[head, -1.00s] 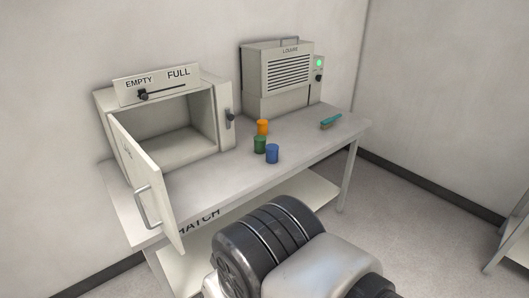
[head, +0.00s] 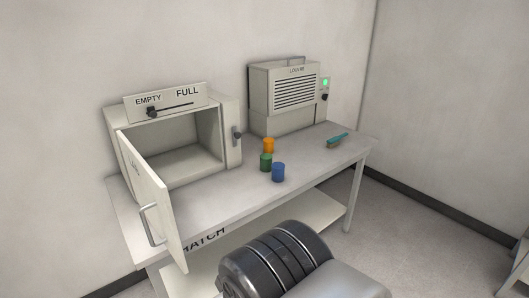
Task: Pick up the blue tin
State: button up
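The blue tin (head: 278,172) stands upright on the table near its front edge. A green tin (head: 265,162) stands just behind it to the left, and an orange tin (head: 268,145) stands farther back. A dark, ribbed part of my own arm shows at the bottom of the view, in front of the table. My gripper is not in view, so what it holds cannot be seen.
A hatch box with its door (head: 155,200) swung open stands on the left of the table (head: 225,193). A louvre unit (head: 290,90) with a green light stands at the back. A teal-handled brush (head: 338,140) lies on the right. A lower shelf is below.

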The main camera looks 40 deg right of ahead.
aim_at(278, 168)
jog(key=i+l, duration=0.2)
jog(key=l, duration=0.2)
jog(key=i+l, duration=0.15)
jog(key=l, duration=0.2)
jog(key=i+l, duration=0.2)
jog(key=l, duration=0.2)
jog(key=i+l, duration=0.15)
jog(key=l, duration=0.2)
jog(key=i+l, duration=0.2)
jog(key=l, duration=0.2)
jog(key=i+l, duration=0.15)
jog(key=l, duration=0.2)
jog(key=i+l, duration=0.2)
jog(key=l, duration=0.2)
jog(key=i+l, duration=0.15)
jog(key=l, duration=0.2)
